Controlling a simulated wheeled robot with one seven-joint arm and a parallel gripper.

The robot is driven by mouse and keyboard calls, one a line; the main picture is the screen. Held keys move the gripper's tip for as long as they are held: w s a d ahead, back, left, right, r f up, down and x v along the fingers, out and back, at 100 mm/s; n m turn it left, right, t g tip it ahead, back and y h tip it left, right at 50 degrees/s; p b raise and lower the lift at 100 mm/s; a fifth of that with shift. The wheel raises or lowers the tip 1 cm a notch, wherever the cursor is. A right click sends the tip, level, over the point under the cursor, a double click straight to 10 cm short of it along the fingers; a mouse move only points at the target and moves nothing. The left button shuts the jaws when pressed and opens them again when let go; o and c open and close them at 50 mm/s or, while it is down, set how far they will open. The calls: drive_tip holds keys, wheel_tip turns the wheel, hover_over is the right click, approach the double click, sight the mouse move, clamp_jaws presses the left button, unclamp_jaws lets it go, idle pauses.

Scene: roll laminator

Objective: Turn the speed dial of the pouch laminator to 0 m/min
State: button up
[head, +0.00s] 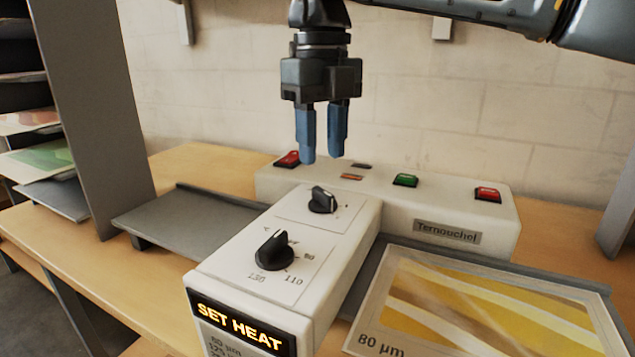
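The white pouch laminator (354,218) stands on a wooden table. Its front block carries two black dials. The smaller rear dial (322,199) has few readable marks; it may be the speed dial, but I cannot read a label. The larger front dial (275,250) has marks such as 110 and 130 around it. A lit display (238,324) on the front reads "SET HEAT". My gripper (322,148) points down, with its two blue fingers a little apart and nothing between them. It hangs above the laminator, apart from both dials.
The rear housing has a red switch (287,159), a green switch (405,180) and another red switch (488,194). A grey tray (190,221) lies left of the laminator. A framed sheet (480,306) marked 80 µm lies at right. A shelf rack (90,95) stands at left.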

sight(321, 190)
wheel_tip(321, 190, down, 6)
drive_tip(key=shift+f, duration=0.1)
idle(0.4)
clamp_jaws()
